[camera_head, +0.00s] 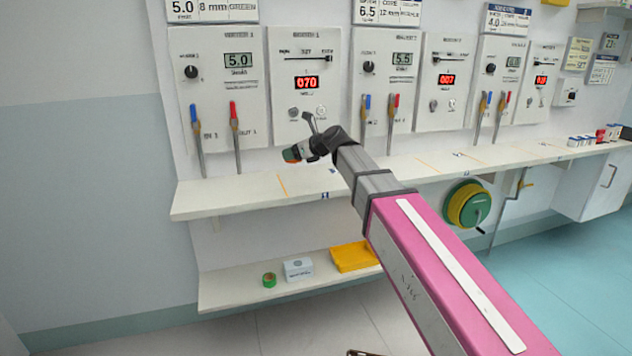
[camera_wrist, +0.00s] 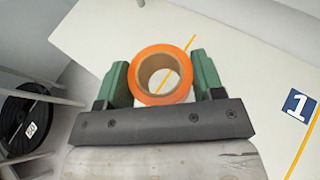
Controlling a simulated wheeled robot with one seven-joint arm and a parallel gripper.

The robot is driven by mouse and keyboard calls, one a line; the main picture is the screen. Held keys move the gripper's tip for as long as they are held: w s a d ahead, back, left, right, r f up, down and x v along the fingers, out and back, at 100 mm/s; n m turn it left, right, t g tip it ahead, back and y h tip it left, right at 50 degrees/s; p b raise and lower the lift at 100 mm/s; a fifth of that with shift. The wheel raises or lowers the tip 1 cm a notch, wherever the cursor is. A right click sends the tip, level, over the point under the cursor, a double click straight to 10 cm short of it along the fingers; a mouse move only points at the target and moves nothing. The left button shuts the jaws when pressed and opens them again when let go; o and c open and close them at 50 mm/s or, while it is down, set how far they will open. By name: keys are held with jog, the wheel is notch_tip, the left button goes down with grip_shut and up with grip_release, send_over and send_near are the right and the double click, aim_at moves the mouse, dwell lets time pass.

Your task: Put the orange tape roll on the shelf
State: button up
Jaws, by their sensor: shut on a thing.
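The orange tape roll (camera_wrist: 162,97) shows in the wrist view between the two green fingers of my gripper (camera_wrist: 162,85). The gripper is shut on it from both sides. Through the roll's brown core I see a white surface and a yellow line. I cannot tell the exact gap between the roll and the upper surface.
On the lower shelf stand a green tape roll (camera_head: 269,280), a white box (camera_head: 298,268) and a yellow tray (camera_head: 354,257). Wall panels (camera_head: 218,90) with levers rise behind the upper shelf. A green-yellow reel (camera_head: 468,205) hangs below it. A black spool (camera_wrist: 28,122) shows at left.

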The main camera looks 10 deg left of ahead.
jog(key=shift+a, duration=0.25)
send_over(318, 180)
jog(key=f, duration=0.6)
jog(key=shift+a+f, duration=0.2)
jog(key=shift+f, duration=2.15)
jog(key=shift+f, duration=0.15)
jog(key=o, duration=0.9)
jog(key=shift+s+d+r, duration=0.15)
jog(key=shift+d+r, duration=0.1)
jog(key=shift+d, duration=0.05)
jog(key=v, duration=1.1)
jog(key=shift+d, duration=0.25)
